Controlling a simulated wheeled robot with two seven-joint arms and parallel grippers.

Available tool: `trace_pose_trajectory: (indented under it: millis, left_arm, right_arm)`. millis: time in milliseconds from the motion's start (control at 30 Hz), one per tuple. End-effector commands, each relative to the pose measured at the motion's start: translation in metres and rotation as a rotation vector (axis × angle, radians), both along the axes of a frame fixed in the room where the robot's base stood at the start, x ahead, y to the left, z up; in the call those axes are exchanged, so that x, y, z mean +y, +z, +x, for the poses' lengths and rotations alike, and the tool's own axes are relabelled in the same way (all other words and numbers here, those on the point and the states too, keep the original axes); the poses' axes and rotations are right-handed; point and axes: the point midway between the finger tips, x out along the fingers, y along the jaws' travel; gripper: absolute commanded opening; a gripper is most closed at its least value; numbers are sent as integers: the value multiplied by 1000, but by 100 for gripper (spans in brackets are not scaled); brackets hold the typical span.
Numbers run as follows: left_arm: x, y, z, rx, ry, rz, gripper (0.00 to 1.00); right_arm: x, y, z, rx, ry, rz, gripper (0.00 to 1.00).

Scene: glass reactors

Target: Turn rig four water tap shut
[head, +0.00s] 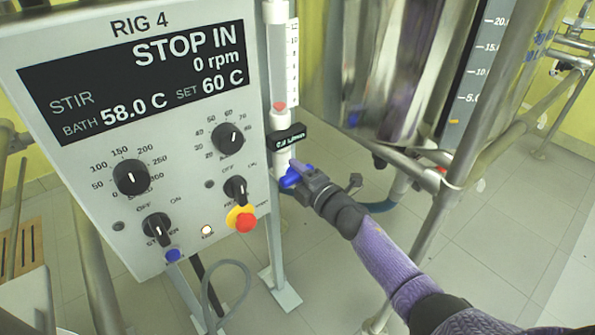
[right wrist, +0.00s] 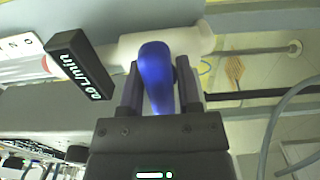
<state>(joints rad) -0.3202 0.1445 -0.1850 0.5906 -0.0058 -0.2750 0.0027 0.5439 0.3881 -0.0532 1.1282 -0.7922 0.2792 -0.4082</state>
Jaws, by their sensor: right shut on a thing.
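The blue tap handle (head: 290,178) sits on a white pipe below the flowmeter tube, to the right of the rig 4 panel (head: 60,20). My right gripper (head: 300,176) reaches it from the lower right. In the right wrist view the blue handle (right wrist: 156,75) lies between the two dark fingers of my right gripper (right wrist: 159,90), which are shut on it. The handle runs across the white pipe (right wrist: 195,40) in that view. My left gripper is not in view.
The flowmeter (head: 280,70) with a black label (head: 287,137) stands just above the tap. Panel knobs and a red stop button (head: 246,222) are to the left. Metal frame tubes (head: 440,200) and a shiny vessel stand to the right. Tiled floor lies below.

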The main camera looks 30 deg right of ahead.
Motion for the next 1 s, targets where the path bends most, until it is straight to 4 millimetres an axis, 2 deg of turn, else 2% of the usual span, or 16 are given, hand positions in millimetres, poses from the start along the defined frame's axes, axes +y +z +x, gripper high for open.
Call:
trace_pose_trajectory:
  millis: [500, 533, 633, 900, 1000]
  left_arm:
    - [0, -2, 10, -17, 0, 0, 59]
    - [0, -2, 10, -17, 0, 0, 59]
    - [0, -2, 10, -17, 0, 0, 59]
    - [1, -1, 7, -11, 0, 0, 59]
    - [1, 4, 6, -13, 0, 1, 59]
  right_arm:
    - [0, -1, 0, 5, -1, 20, 0]
    - [0, -1, 0, 5, -1, 20, 45]
    - [0, -1, 0, 5, -1, 20, 66]
    - [0, 0, 0, 4, 0, 19, 68]
    - [-1, 1, -7, 4, 0, 20, 68]
